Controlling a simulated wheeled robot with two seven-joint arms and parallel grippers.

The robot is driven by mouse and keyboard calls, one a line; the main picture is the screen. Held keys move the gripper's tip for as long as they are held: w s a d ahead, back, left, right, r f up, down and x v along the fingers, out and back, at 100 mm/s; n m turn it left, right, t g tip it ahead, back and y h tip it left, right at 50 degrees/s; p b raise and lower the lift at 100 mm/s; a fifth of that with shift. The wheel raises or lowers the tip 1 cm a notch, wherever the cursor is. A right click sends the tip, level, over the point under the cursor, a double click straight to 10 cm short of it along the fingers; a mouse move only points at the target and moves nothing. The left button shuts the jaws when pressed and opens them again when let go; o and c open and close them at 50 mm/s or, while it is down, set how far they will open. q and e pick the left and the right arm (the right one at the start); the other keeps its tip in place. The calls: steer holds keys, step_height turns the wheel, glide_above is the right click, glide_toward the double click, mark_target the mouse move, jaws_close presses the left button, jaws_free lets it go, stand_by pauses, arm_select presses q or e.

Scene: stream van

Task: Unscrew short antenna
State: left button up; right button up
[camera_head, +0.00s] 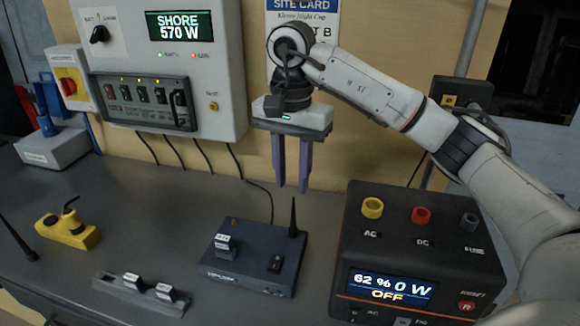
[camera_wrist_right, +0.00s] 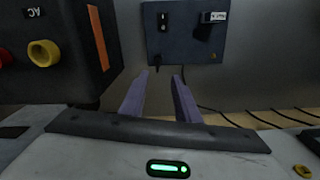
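The short antenna (camera_head: 293,217) is a thin black rod standing upright on the back right corner of a dark blue radio box (camera_head: 250,280) on the bench. The box also shows at the top of the right wrist view (camera_wrist_right: 187,40); the antenna is hard to make out there. My right gripper (camera_head: 291,188) points down just above the antenna's tip. Its two purple fingers are apart with nothing between them, as the right wrist view also shows (camera_wrist_right: 160,77). My left gripper is not in view.
A dark power station (camera_head: 400,240) with yellow and red sockets stands right of the box. A holder with white-topped pieces (camera_head: 140,295), a yellow tool (camera_head: 68,232) and another black antenna (camera_head: 18,238) lie left. A grey panel (camera_head: 215,85) hangs behind.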

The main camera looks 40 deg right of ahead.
glide_above(293, 228)
steer(key=f, duration=0.7)
steer(key=shift+w+d+f, duration=0.1)
steer(key=shift+d+f, duration=0.1)
steer(key=shift+f, duration=1.05)
steer(key=shift+w, duration=0.1)
jaws_close()
